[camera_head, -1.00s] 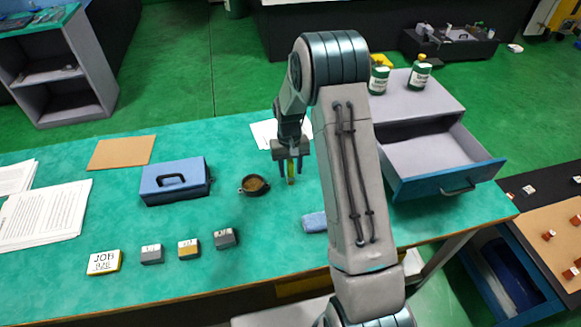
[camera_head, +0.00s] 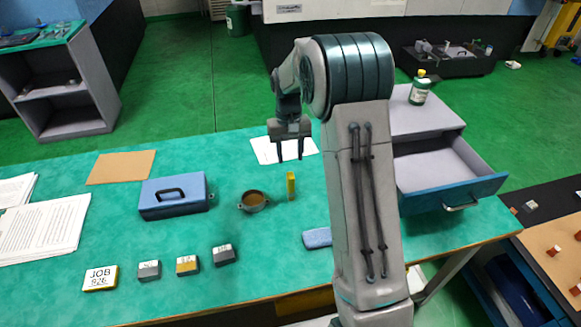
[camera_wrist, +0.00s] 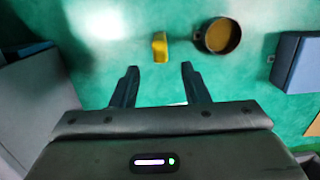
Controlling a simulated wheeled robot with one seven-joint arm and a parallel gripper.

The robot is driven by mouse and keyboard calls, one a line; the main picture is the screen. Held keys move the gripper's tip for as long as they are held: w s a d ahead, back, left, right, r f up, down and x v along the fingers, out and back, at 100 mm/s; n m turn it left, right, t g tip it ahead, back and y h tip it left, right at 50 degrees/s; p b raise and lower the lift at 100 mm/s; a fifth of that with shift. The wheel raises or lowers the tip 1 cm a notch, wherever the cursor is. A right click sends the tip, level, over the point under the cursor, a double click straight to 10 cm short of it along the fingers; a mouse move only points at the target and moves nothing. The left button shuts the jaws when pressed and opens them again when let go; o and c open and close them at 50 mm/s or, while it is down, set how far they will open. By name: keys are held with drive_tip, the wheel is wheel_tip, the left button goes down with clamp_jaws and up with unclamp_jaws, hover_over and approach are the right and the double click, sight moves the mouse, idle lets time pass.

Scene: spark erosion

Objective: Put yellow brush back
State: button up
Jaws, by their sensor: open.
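The yellow brush (camera_head: 291,186) stands on the green bench top, apparently upright, just right of a round dark pot with brown contents (camera_head: 254,202); the two are apart. In the wrist view the brush (camera_wrist: 160,47) lies just beyond my fingertips, roughly centred between them, with the pot (camera_wrist: 218,37) to its right. My gripper (camera_head: 290,156) is open and empty, with its fingers pointing down, above and behind the brush in the head view. It also shows open in the wrist view (camera_wrist: 159,68), and nothing is between the fingers.
A blue box with a handle (camera_head: 174,196) is left of the pot. A blue block (camera_head: 317,238) lies near my arm. Several small labelled blocks (camera_head: 187,264) sit along the front. An open drawer (camera_head: 445,175) is at the right, with a green bottle (camera_head: 419,90) on its cabinet.

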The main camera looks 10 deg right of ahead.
drive_tip(key=shift+r, duration=0.4)
drive_tip(key=s+r+t, duration=0.2)
drive_tip(key=s+r, duration=0.4)
drive_tip(key=s, duration=0.5)
drive_tip(key=s+r+t, duration=0.1)
drive_tip(key=s+r, duration=0.6)
drive_tip(key=s, duration=0.3)
drive_tip(key=s+f+t, duration=0.1)
drive_tip(key=s, duration=0.7)
drive_tip(key=shift+f, duration=0.35)
